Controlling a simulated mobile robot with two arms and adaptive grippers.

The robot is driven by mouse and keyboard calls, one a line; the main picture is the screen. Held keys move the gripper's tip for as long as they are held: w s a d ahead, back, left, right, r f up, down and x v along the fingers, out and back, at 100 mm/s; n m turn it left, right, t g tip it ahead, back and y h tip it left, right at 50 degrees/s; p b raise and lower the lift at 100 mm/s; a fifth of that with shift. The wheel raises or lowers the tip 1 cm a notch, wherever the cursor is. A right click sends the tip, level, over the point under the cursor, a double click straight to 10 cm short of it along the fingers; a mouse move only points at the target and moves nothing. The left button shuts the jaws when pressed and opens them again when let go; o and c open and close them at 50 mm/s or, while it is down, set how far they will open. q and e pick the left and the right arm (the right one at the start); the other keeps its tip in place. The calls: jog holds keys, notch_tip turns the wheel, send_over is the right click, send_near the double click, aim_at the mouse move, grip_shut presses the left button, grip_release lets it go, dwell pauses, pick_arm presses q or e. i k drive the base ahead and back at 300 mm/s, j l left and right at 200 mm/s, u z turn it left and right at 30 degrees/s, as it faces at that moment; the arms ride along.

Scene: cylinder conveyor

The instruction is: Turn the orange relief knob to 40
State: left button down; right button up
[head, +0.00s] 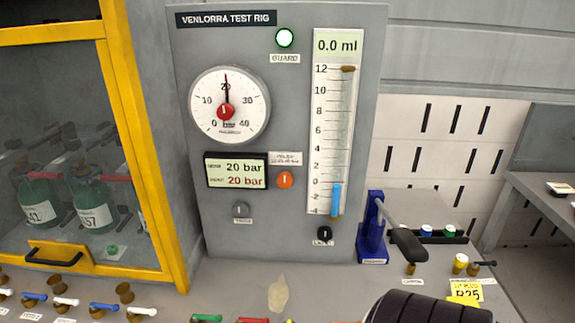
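The orange relief knob (285,180) sits on the grey test rig panel, right of the display (236,171). A small label, too blurred to read surely, is above it. The display shows 20 bar on both lines. The round gauge (229,105), scaled 0 to 40, has its needle pointing straight up at 20. Nothing touches the orange knob. I make out neither gripper in the head view.
A black ribbed object (425,308) fills the lower right; I cannot tell what it is. A blue stand with a black-gripped lever (408,243) is right of the panel. A yellow-framed cabinet (140,140) stands left. Several coloured-handled valves line the front.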

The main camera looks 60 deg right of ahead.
aim_at(285, 180)
jog(key=z, duration=1.6)
